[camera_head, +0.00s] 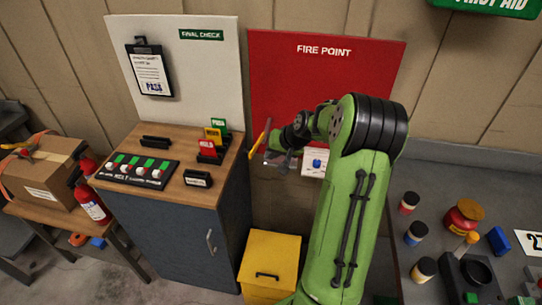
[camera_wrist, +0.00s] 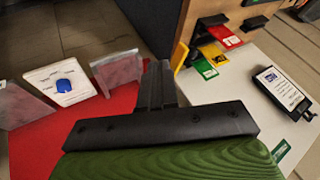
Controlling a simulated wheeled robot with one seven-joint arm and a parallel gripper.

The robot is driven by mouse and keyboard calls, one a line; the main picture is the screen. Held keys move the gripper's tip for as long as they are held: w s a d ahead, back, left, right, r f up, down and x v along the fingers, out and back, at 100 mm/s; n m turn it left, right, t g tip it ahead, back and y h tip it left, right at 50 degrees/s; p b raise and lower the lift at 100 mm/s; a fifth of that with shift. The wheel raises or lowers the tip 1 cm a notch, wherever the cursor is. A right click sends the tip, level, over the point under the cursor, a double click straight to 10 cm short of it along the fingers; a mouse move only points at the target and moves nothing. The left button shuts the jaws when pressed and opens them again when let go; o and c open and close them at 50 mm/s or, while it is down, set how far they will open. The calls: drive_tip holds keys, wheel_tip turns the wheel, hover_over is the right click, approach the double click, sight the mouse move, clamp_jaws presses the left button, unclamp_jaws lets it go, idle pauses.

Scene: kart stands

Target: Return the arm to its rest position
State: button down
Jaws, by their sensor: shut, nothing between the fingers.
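My green arm (camera_head: 345,215) rises in front of the red fire point board and bends over at the top. Its wrist reaches left toward the gap between the cabinet and the board. My gripper (camera_head: 275,157) is small and partly hidden there in the head view. In the wrist view my gripper (camera_wrist: 157,72) shows its dark fingers together, with nothing held. A thin orange-yellow piece (camera_head: 262,135) stands close by the gripper; I cannot tell whether they touch.
The wooden-topped cabinet (camera_head: 215,228) stands left, bearing a switch panel (camera_head: 137,171) and coloured cards (camera_head: 213,136). A white panel with a blue button (camera_wrist: 62,82) is on the red board (camera_head: 320,75). A yellow box (camera_head: 268,258) stands low. Paint pots crowd the right bench.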

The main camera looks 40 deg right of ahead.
drive_tip(key=s+v, duration=0.1)
drive_tip(key=v, duration=0.5)
drive_tip(key=s+a+r+n+g+h, duration=0.1)
drive_tip(key=s+a+r+n, duration=0.2)
drive_tip(key=a, duration=0.7)
drive_tip(key=s+a+r+n+g, duration=0.15)
drive_tip(key=a+r, duration=0.25)
drive_tip(key=a, duration=0.6)
drive_tip(key=s+a+n, duration=0.1)
drive_tip(key=s+a, duration=0.2)
drive_tip(key=s, duration=0.5)
drive_tip(key=s+a+r+n, duration=0.1)
drive_tip(key=s+a, duration=0.3)
drive_tip(key=s, duration=0.4)
drive_tip(key=shift+a+n+t, duration=0.3)
drive_tip(key=shift+n+t, duration=0.05)
drive_tip(key=shift+n, duration=0.4)
